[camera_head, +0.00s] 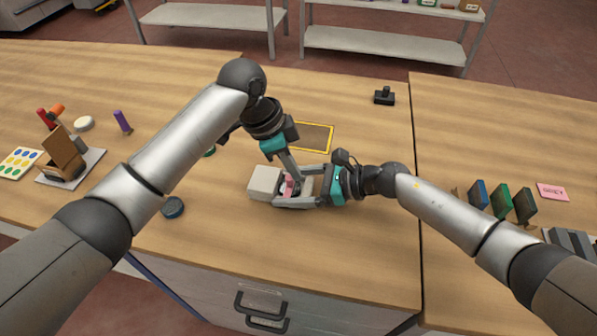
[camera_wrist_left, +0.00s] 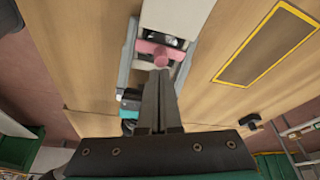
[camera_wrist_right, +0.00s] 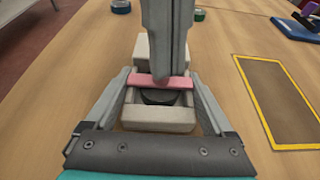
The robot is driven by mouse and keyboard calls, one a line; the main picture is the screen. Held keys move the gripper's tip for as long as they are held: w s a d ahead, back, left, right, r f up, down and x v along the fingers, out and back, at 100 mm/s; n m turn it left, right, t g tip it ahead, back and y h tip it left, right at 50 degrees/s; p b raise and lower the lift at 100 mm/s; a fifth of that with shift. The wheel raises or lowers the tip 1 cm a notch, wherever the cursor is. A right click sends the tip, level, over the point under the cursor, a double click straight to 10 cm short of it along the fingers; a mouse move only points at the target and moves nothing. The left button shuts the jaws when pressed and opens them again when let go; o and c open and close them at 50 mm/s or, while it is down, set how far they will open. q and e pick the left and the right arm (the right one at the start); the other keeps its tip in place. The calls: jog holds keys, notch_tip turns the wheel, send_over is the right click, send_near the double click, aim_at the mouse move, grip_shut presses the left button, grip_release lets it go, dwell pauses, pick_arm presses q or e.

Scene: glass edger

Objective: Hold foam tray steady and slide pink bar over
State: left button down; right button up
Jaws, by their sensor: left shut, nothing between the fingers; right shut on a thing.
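The pale foam tray (camera_head: 264,182) lies on the wooden bench; it also shows in the left wrist view (camera_wrist_left: 180,14) and the right wrist view (camera_wrist_right: 158,117). The pink bar (camera_wrist_right: 172,82) lies across the tray's recess, with a dark round piece (camera_wrist_right: 158,97) partly visible beside it. My right gripper (camera_head: 298,188) is shut on the tray, one finger along each long side. My left gripper (camera_wrist_left: 161,74) is shut and empty, pointing down, its tips at a raised pink knob (camera_wrist_left: 161,58) on the bar. Whether they touch it is unclear. The fingers hide part of the bar in the right wrist view.
A dark blue round item (camera_head: 172,207) is at the left. The bench in front of the tray is clear.

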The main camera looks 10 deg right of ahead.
jog(key=shift+s+d+f, duration=0.1)
jog(key=shift+s+f, duration=0.05)
jog(key=shift+f, duration=0.1)
pick_arm(q)
jog(key=v, duration=0.7)
jog(key=shift+r, duration=0.3)
pick_arm(e)
jog(key=o, duration=1.1)
jog(key=shift+r, duration=0.1)
